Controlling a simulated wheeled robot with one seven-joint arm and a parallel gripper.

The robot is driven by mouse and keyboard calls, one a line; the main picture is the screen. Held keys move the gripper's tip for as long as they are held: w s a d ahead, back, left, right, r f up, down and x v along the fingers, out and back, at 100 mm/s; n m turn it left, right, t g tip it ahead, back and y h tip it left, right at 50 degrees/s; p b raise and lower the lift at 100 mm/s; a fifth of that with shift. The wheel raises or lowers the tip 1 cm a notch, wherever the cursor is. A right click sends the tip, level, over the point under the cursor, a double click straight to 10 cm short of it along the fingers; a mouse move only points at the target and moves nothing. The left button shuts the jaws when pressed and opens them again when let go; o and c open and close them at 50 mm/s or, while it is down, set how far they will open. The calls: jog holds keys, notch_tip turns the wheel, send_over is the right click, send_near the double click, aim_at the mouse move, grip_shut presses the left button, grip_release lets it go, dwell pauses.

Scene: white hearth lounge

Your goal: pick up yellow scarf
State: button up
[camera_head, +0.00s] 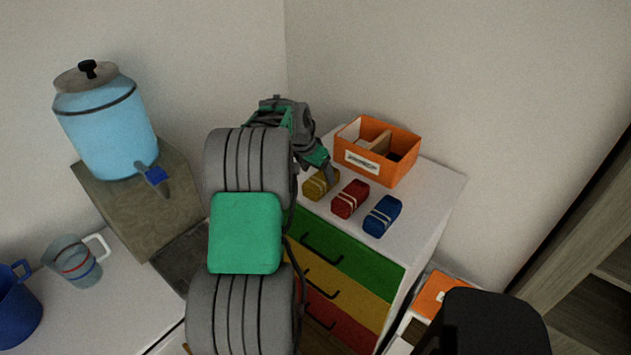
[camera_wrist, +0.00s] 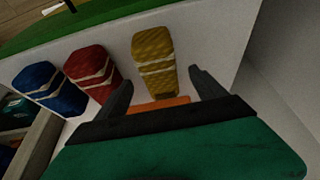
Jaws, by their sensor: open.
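The yellow scarf (camera_head: 317,184) is a small rolled bundle with pale bands. It lies on the white top of a drawer cabinet (camera_head: 433,203), at the left end of a row of three scarves. In the wrist view the yellow scarf (camera_wrist: 153,58) lies ahead of my gripper, with its near end between the two fingers in the picture. My gripper (camera_wrist: 160,88) is open, and I see no finger closed on the scarf. In the head view my gripper (camera_head: 327,172) is just above and beside the scarf, and my arm hides part of the cabinet.
A red scarf (camera_head: 350,199) and a blue scarf (camera_head: 382,216) lie to the right of the yellow one. An orange divided box (camera_head: 407,167) stands behind them. The cabinet has green, yellow and red drawers (camera_head: 345,261). A blue dispenser (camera_head: 105,127) stands at left.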

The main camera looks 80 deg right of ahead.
aim_at(321, 177)
jog(key=p+x, duration=0.1)
jog(key=x, duration=0.4)
jog(key=shift+s+d, duration=0.1)
jog(key=shift+s, duration=0.05)
jog(key=c, duration=1.5)
